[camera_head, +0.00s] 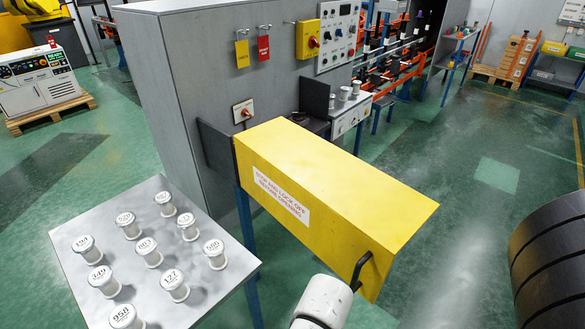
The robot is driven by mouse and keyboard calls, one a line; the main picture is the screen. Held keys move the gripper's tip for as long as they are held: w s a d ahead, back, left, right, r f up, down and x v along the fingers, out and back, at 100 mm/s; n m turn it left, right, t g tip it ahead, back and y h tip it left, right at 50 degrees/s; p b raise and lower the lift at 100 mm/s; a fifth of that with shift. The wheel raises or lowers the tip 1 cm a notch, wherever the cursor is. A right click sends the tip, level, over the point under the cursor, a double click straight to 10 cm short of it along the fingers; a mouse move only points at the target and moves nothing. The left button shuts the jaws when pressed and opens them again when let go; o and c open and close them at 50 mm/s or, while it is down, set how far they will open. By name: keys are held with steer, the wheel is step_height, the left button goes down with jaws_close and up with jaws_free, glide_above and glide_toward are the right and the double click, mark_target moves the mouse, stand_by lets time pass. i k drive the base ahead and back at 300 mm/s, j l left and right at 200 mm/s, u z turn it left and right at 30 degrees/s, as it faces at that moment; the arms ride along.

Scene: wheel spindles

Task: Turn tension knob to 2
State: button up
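A control panel (338,36) with several small knobs and buttons is on the grey cabinet's face, at the top middle. A second, smaller white panel (349,119) with small controls sits lower, behind the yellow cover. The labels and settings are too small to read, so I cannot tell which knob is the tension knob or where it points. A white part of my arm (322,302) shows at the bottom middle, close to the yellow cover's black handle (362,271). My gripper's fingers are not visible.
A long yellow cover (345,190) with a warning label juts out from the grey cabinet (200,90). A metal table (75,240) with several numbered white spools stands at left. A yellow box with a red knob (308,40) is on the cabinet. Green floor (460,160) is open at right.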

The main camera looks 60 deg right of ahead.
mark_target(296, 116)
steer(key=k+l+z, duration=0.1)
steer(key=k+z, duration=0.15)
steer(key=k, duration=0.4)
steer(key=i+l+z, duration=0.1)
steer(key=z, duration=0.35)
steer(key=i+l+z, duration=0.1)
steer(key=z, duration=0.4)
steer(key=i+z, duration=0.15)
steer(key=z, duration=0.3)
steer(key=i, duration=1.65)
